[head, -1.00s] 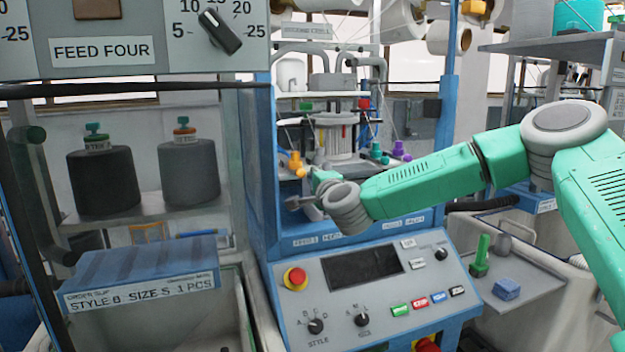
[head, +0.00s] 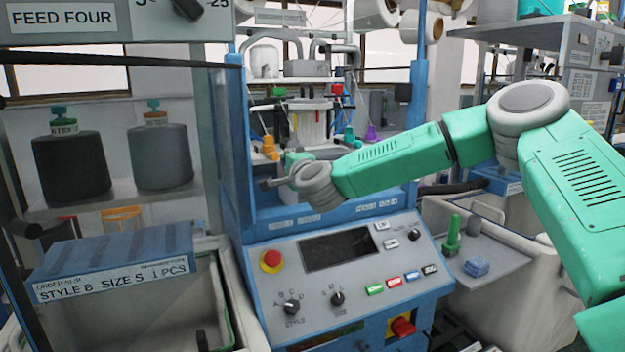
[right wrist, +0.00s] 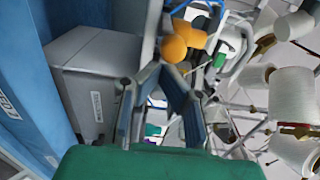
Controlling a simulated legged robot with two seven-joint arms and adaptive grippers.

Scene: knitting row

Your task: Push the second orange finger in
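The orange fingers (head: 268,148) stick out at the left front of the knitting head, behind the blue frame. In the right wrist view a round orange knob (right wrist: 174,48) lies just beyond my fingertips, with more orange (right wrist: 190,31) right behind it. I cannot tell from these views which finger is pushed in. My right gripper (head: 268,184) is just below the orange fingers in the head view. In the wrist view its dark fingers (right wrist: 163,72) converge at the tips and look shut, with nothing between them. Contact with the knob cannot be told. My left gripper is not in view.
Green (head: 349,133) and purple (head: 371,133) fingers stand right of the orange ones. The control panel (head: 340,275) with a red stop button (head: 271,260) lies below my arm. A grey box (right wrist: 92,80) and blue frame (right wrist: 45,70) are left of my gripper.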

